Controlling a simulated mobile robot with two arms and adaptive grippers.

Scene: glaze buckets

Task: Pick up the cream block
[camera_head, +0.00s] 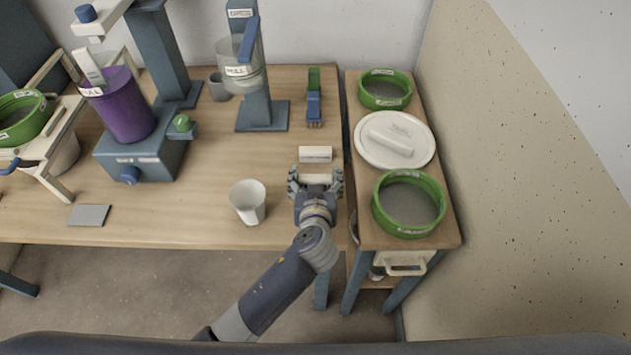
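A cream block (315,154) lies on the wooden table near its right end, with its long side across the picture. My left gripper (316,174) is just on the near side of it, over the table. Its two fingers are spread wide and point toward the block. The block appears to be beyond the fingertips, not between them. A pale patch shows between the fingers, and I cannot tell what it is. My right gripper is not in view.
A white cup (248,202) stands left of my gripper. A blue and green brush (314,98) lies behind the block. On the right side table are a white plate (366,150) with a pale bar (390,142) and two green-rimmed sieves (409,204). A purple bucket (124,108) stands left.

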